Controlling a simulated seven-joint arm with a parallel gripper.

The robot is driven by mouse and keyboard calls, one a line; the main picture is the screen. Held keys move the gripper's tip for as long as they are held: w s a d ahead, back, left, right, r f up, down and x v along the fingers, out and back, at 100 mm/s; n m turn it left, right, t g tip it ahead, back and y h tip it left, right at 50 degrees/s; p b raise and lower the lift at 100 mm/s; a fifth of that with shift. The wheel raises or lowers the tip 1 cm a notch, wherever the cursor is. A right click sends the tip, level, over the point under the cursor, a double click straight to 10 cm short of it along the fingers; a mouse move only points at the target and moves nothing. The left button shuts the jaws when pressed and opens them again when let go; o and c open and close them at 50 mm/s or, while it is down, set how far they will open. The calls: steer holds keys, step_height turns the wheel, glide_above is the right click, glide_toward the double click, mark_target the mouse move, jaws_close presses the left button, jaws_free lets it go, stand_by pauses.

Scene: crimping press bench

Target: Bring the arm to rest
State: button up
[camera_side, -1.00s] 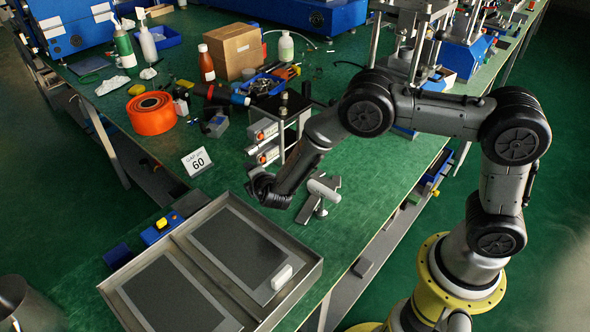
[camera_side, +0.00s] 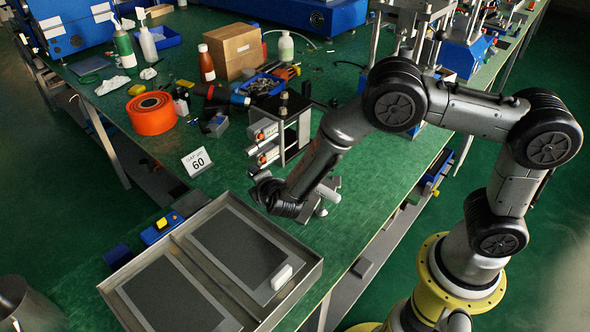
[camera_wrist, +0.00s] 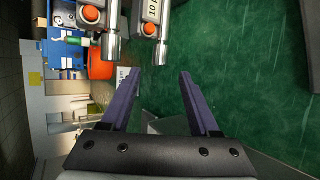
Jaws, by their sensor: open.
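My gripper (camera_wrist: 160,78) is open and empty in the wrist view, its two purple-grey fingers spread apart with green bench top (camera_wrist: 240,60) showing between and beyond them. In the side view my arm reaches over the bench, with the dark wrist above the area between the tray and the press fixture.
A fixture (camera_side: 290,112) with orange-ended cylinders stands close behind the wrist; two cylinders also show in the wrist view (camera_wrist: 150,35). A white card reading 60 (camera_side: 197,161), an orange roll (camera_side: 151,113), bottles and a cardboard box (camera_side: 233,50) stand farther back.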

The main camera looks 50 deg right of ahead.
steer(key=s+d+r+m+g+h, duration=0.1)
steer(key=s+d+r+m+g, duration=0.1)
steer(key=s+d+r+m, duration=0.55)
steer(key=s+d+r+m+g+h, duration=0.1)
steer(key=s+d+r+m+g, duration=0.3)
steer(key=r, duration=0.6)
steer(key=s+a+r+m+y, duration=0.2)
steer(key=s+r+y, duration=0.1)
steer(key=s, duration=0.7)
steer(key=s+a+r+m+t+y, duration=0.1)
steer(key=s+a+r+m+y, duration=0.1)
steer(key=s, duration=0.9)
steer(key=shift+a+r+y, duration=0.15)
steer(key=shift+r+y, duration=0.4)
steer(key=shift+y, duration=0.55)
steer(key=shift+s, duration=0.1)
